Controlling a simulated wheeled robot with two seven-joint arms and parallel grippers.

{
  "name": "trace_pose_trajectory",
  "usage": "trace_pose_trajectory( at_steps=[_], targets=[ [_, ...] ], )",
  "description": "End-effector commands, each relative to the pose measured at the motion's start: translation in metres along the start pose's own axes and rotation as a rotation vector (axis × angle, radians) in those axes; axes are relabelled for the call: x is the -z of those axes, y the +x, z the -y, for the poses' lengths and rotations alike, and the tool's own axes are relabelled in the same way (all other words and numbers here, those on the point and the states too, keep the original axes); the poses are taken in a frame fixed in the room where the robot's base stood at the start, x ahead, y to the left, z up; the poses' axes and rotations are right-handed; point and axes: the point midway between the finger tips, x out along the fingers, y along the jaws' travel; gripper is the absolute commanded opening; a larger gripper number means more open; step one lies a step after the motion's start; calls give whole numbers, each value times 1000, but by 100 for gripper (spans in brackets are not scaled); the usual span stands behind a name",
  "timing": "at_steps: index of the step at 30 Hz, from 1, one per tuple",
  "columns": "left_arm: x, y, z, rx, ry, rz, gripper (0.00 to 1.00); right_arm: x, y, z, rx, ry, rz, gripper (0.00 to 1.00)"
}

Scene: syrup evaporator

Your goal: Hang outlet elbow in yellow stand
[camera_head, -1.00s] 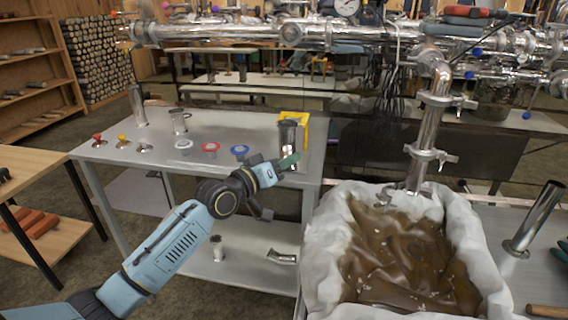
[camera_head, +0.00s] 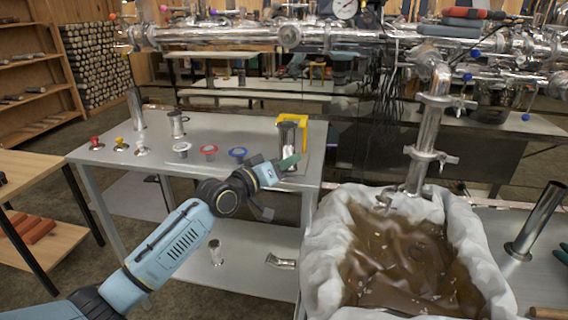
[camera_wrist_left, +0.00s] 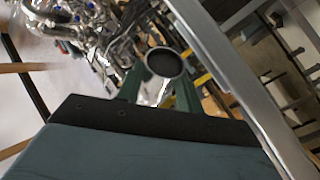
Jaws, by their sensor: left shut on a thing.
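In the left wrist view, the elbow's round dark opening (camera_wrist_left: 163,62) shows between the green fingers. I cannot tell whether the elbow rests on the stand or is only held. My right gripper is not in view.
The grey table (camera_head: 110,155) also bears red, yellow and blue-topped fittings (camera_head: 238,153) and metal tubes (camera_head: 137,108). A cloth-lined basin of brown liquid (camera_head: 400,260) is close on the right, below a vertical pipe (camera_head: 428,125).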

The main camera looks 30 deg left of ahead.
Motion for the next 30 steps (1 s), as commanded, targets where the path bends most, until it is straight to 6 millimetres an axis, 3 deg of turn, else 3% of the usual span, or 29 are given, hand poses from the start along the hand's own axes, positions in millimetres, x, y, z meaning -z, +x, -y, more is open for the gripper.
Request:
trace_pose_trajectory(
  at_steps=[30],
  targets=[
    [5, 17, 9, -2, 1, -2, 2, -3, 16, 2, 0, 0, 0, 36]
  ],
)
